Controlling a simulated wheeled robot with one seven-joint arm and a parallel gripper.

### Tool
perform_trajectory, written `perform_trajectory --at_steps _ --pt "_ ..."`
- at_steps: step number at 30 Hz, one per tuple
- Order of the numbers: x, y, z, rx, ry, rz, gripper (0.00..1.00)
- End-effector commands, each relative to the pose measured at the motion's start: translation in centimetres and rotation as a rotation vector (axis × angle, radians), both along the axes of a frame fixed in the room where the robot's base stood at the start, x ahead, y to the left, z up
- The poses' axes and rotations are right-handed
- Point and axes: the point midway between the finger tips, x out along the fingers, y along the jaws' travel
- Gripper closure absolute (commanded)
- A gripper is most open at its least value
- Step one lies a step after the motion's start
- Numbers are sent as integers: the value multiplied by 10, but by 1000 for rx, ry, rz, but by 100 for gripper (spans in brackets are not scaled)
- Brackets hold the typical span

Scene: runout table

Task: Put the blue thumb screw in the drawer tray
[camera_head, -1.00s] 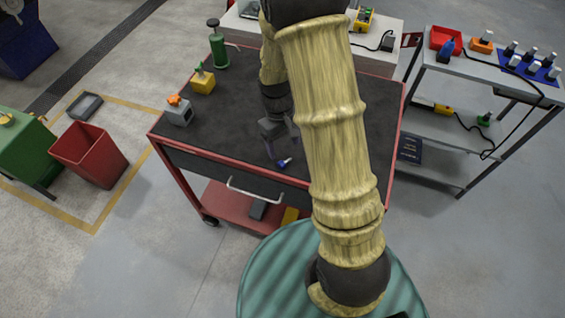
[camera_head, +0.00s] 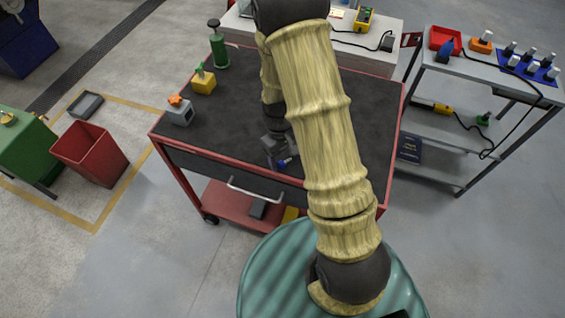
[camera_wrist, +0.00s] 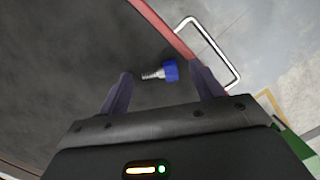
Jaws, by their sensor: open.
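The blue thumb screw (camera_wrist: 170,71) lies on its side on the dark top of the red cart (camera_head: 228,133), near the front edge. Its blue head points toward the right finger and its metal shank toward the left in the wrist view. It also shows small in the head view (camera_head: 283,163). My gripper (camera_wrist: 162,82) is open and empty, with the screw between and slightly beyond its fingertips. In the head view my gripper (camera_head: 279,161) is just over the cart top. The drawer front with its pale handle (camera_head: 255,191) is closed below the top; no tray inside is visible.
A grey block with an orange knob (camera_head: 180,112), a yellow block (camera_head: 203,82) and a green cylinder (camera_head: 219,50) stand at the cart's left side. A shelf unit (camera_head: 490,72) stands at right. A red bin (camera_head: 90,155) is on the floor at left. The cart top's middle is clear.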

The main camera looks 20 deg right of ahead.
Motion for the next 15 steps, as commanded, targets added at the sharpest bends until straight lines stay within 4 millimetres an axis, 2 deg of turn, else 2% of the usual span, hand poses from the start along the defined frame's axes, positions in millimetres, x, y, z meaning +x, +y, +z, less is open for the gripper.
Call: perform_trajectory --at_steps 9,15 --pt "0 0 0 0 0 0 36" --pt "0 0 0 0 0 0 76"
